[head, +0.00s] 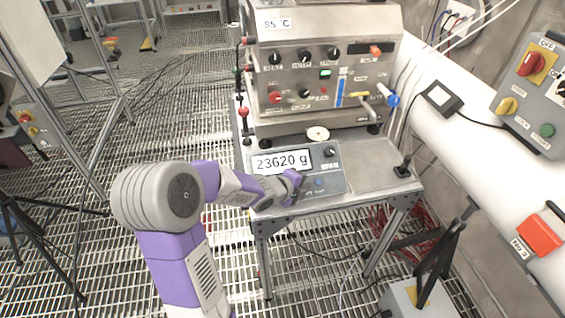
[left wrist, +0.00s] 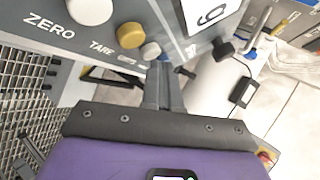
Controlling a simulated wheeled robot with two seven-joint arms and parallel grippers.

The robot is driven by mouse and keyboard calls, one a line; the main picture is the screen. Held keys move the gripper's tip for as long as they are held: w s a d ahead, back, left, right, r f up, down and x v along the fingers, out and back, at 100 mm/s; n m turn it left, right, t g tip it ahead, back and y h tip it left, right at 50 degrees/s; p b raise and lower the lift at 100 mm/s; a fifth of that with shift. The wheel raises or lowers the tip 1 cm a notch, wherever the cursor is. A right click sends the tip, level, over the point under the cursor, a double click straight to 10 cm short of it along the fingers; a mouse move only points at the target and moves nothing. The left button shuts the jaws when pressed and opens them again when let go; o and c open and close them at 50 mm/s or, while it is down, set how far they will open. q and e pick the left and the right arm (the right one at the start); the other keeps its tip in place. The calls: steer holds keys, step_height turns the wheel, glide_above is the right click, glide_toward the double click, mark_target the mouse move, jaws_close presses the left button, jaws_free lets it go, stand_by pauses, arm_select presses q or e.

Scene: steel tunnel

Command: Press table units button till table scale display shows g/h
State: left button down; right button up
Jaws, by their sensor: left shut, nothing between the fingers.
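The table scale (head: 335,184) has a lit display (head: 281,162) that reads "23620 g". In the left wrist view the display (left wrist: 207,12) shows rotated, with only the "g" end in frame. My left gripper (head: 299,181) is shut and empty at the scale's front panel, below the display, and hides some buttons. In the left wrist view its fingertips (left wrist: 160,65) are close to a small grey button (left wrist: 151,51); I cannot tell whether they touch. The small label beside that button is too blurred to read. A white ZERO button (left wrist: 90,10) and a brass TARE button (left wrist: 130,36) lie further left.
A steel machine (head: 325,75) with knobs, a lever and an "85 °C" display stands behind the scale on the steel table (head: 385,165). A white pipe (head: 470,150) runs along the right. A grey control box (head: 535,95) is at the upper right. Grating covers the floor.

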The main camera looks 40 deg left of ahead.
arm_select(q)
steer(key=shift+d+r, duration=0.1)
steer(key=shift+r, duration=0.05)
step_height(320, 180, up, 5)
steer(key=s+d+p, duration=0.2)
steer(key=shift+s+d, duration=0.2)
steer(key=shift+d, duration=0.1)
stand_by(0.9)
steer(key=s+d+f+n+g+h, duration=0.1)
steer(key=s+d+f+n+g, duration=0.2)
steer(key=d+f+n, duration=0.45)
steer(key=s+d+f+n+g+h, duration=0.1)
steer(key=s+d+f+n+g, duration=0.2)
steer(key=f, duration=0.8)
steer(key=s+d+f+n+g+p, duration=0.1)
steer(key=s+d+f+n+g, duration=0.1)
steer(key=s+d+f+n, duration=0.2)
steer(key=s+d+f+n+g, duration=0.3)
steer(key=s+f+n, duration=0.4)
steer(key=s, duration=0.3)
steer(key=shift+s+d+f+h+p, duration=0.2)
steer(key=shift+d+f+h+p, duration=0.15)
steer(key=shift+d+f, duration=0.5)
